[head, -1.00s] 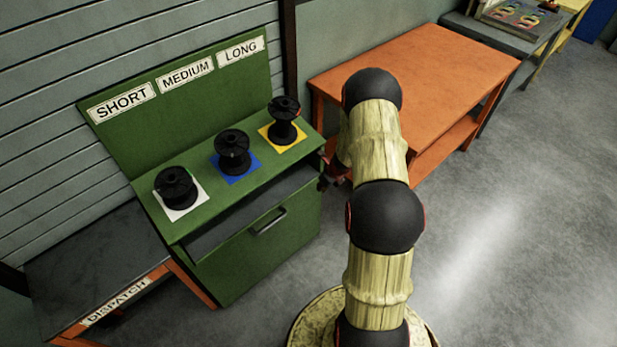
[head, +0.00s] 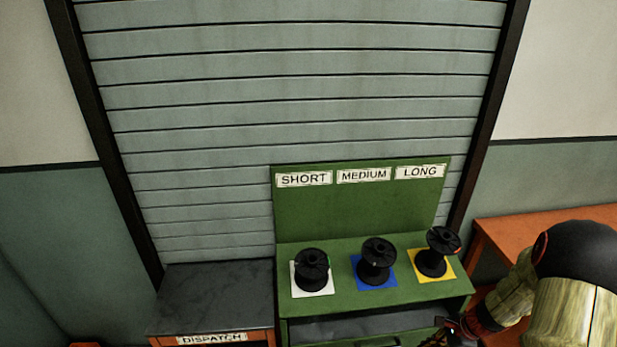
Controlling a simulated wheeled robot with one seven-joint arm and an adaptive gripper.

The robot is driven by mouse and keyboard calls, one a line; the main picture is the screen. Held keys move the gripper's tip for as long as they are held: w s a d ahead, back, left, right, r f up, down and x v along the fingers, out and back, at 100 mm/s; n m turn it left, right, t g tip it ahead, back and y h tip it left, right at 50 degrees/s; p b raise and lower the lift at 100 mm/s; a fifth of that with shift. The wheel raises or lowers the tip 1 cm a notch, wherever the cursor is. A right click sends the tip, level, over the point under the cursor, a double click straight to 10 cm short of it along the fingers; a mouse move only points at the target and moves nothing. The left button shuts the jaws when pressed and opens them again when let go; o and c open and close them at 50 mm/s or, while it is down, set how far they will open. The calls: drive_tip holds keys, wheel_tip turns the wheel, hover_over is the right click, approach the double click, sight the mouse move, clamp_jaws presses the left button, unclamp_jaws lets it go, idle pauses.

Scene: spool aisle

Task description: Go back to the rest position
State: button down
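My gripper (head: 447,334) shows at the bottom edge of the head view, in front of the green stand's right side. It is small, dark and partly cut off, so I cannot tell whether it is open or shut. My arm enters at the lower right. Three black spools stand on the green stand (head: 345,222): one (head: 312,270) on a white square under SHORT, one (head: 376,262) on a blue square under MEDIUM, and one (head: 436,252) on a yellow square under LONG. The gripper is apart from all three spools.
A dark-topped table (head: 215,285) labelled DISPATCH stands left of the green stand, its visible top bare. An orange table (head: 500,228) stands to the right, partly behind my arm. A grey slatted shutter (head: 290,90) rises behind the stand.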

drive_tip(key=s+a+r+n+t+h, duration=0.1)
drive_tip(key=s+a+r+n, duration=0.4)
drive_tip(key=r, duration=0.7)
drive_tip(key=s+a+r+n+t+h+b, duration=0.1)
drive_tip(key=s+a+r+n, duration=0.5)
drive_tip(key=r, duration=0.6)
drive_tip(key=s+a+r+n+t+h+b, duration=0.1)
drive_tip(key=s+a+r+n+h, duration=0.1)
drive_tip(key=s+a+r+n, duration=0.4)
drive_tip(key=a+r+n, duration=0.3)
drive_tip(key=r, duration=0.2)
drive_tip(key=shift+s+a+r, duration=0.15)
drive_tip(key=shift+a+r, duration=0.15)
drive_tip(key=shift+r, duration=0.1)
